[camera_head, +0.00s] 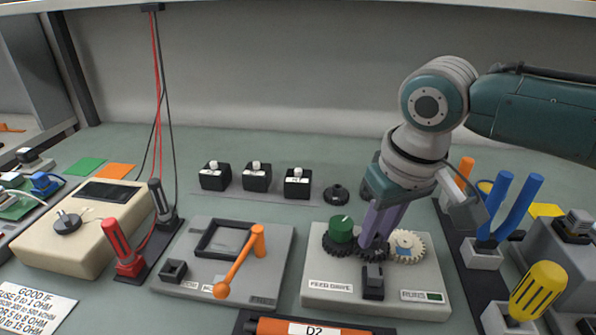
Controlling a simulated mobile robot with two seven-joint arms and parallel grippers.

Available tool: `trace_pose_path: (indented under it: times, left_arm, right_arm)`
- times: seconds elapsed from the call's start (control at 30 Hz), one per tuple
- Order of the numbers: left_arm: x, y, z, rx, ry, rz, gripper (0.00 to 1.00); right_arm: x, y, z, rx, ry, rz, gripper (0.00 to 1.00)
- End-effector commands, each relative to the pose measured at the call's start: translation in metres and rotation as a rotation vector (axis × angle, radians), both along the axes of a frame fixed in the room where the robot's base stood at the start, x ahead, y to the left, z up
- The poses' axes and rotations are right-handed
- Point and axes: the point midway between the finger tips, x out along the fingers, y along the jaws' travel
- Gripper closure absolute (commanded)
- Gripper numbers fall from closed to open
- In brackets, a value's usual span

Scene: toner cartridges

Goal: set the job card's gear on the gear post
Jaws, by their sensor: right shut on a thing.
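The pale feed drive plate (330,293) stands right of centre. On it are a dark gear with a green knob (341,229) at the left and a cream gear (407,246) at the right. My right gripper (376,240) points down between these two and is shut on a small dark gear (372,254). This gear sits low, close to both neighbours; whether it touches them or is on the post I cannot tell. The gear post is hidden. A loose black gear (336,194) lies on the bench behind the plate. No gear job card is legible. My left gripper is out of view.
Left of the plate is a grey fixture (188,237) with an orange lever (242,261). An orange cartridge (300,327) labelled D2 lies in front. Blue-handled pliers (506,208) and a yellow screwdriver (540,288) stand at the right. A meter (68,245) is at the left.

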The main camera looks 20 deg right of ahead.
Motion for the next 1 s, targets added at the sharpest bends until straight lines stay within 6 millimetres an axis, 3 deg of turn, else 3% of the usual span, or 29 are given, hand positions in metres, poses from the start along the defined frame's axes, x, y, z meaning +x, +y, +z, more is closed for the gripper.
trace_pose_path:
  times: [0.23, 1.0]
  left_arm:
    - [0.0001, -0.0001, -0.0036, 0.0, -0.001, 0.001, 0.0]
    - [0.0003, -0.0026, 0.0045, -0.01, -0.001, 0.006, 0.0]
  right_arm:
    - [-0.0003, -0.0002, -0.0093, 0.0, 0.001, -0.001, 1.0]
    - [-0.0001, 0.0004, -0.0092, 0.0, 0.001, 0.001, 1.0]
